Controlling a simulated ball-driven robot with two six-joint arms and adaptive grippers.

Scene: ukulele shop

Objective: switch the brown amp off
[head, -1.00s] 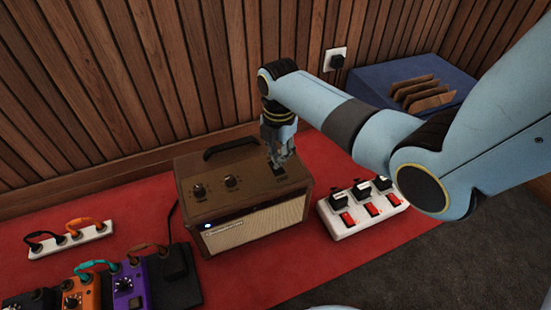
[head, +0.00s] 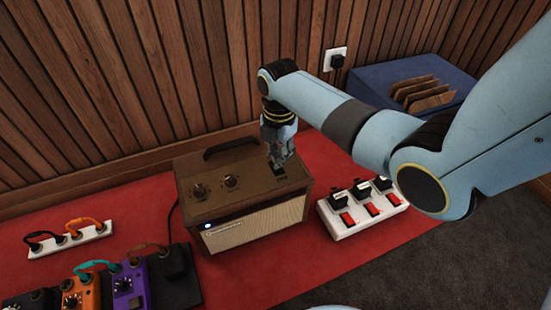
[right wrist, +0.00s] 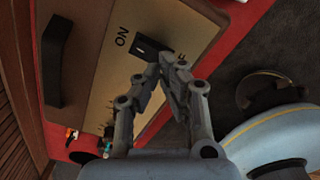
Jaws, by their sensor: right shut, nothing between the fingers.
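The brown amp (head: 250,191) stands on the red mat, with a handle at the back, two knobs and a tan grille. A small light (head: 208,226) on its front glows bluish white. Its black switch shows in the right wrist view (right wrist: 147,46), between the ON lettering and a second label mostly hidden by my fingers. My right gripper (head: 277,163) is shut and empty, pointing down at the switch. In the right wrist view its fingertips (right wrist: 170,61) are right beside the switch; I cannot tell whether they touch. My left gripper is not in view.
A white power strip (head: 340,229) with red switches and black plugs lies right of the amp. Pedals, including a purple one (head: 128,290), and another white strip (head: 88,240) are at left. A blue box (head: 385,75) stands behind my right arm. A wooden wall backs everything.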

